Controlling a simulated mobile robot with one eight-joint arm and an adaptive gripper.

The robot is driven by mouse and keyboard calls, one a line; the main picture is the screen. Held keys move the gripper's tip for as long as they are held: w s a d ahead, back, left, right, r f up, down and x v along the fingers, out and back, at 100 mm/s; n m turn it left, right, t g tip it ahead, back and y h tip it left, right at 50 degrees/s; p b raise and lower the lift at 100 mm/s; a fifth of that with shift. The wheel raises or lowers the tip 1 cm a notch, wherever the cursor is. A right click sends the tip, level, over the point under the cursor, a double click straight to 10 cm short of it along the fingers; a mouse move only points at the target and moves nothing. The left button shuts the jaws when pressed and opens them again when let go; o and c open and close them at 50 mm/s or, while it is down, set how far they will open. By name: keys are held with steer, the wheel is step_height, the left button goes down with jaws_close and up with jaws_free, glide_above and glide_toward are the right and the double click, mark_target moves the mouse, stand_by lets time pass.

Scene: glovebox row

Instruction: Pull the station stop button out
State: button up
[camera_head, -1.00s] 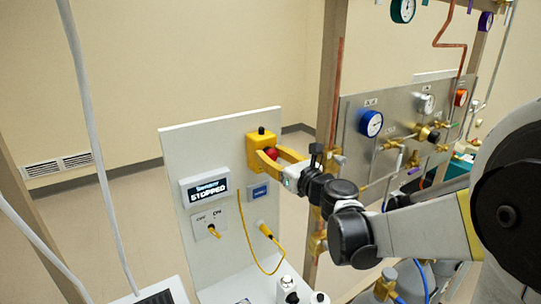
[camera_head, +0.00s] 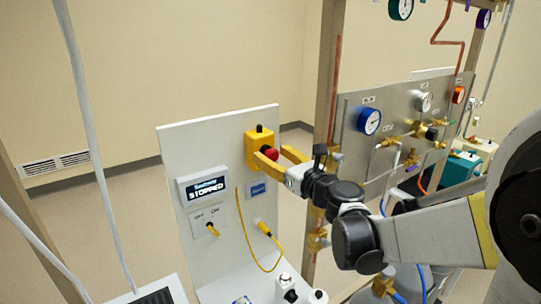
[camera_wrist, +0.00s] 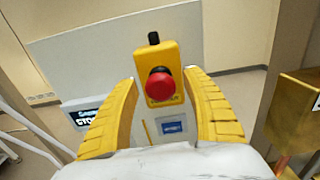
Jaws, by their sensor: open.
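The station stop button is a red mushroom button (camera_head: 269,154) on a yellow box (camera_head: 254,148) at the upper right of an upright grey-white panel (camera_head: 215,145). In the wrist view the red button (camera_wrist: 160,86) faces me on its yellow box (camera_wrist: 154,58). My gripper (camera_head: 272,156) has yellow fingers, spread open in front of the button. In the wrist view its fingers (camera_wrist: 164,95) stand to the left and right of the button, apart from it and holding nothing. The panel's display (camera_head: 206,187) reads "STOPPED".
Below the display is an off/on switch plate (camera_head: 208,221), and a yellow cable (camera_head: 247,240) hangs on the panel. A blue label (camera_head: 258,190) sits under the box. To the right stand a wooden post (camera_head: 329,80) and a gauge panel (camera_head: 400,115).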

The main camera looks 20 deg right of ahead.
steer(key=v, duration=1.2)
steer(key=s+a+f+n+g+b, duration=0.6)
steer(key=a+f+n, duration=0.55)
steer(key=n, duration=0.55)
steer(key=s+d+f+n+g+h+b, duration=0.3)
steer(key=s+f+n, duration=0.7)
steer(key=n, duration=0.5)
steer(key=s+d+g+h, duration=0.1)
steer(key=d+h, duration=0.1)
steer(key=d, duration=0.1)
steer(key=shift+f+n, duration=0.25)
steer(key=shift+n, duration=0.15)
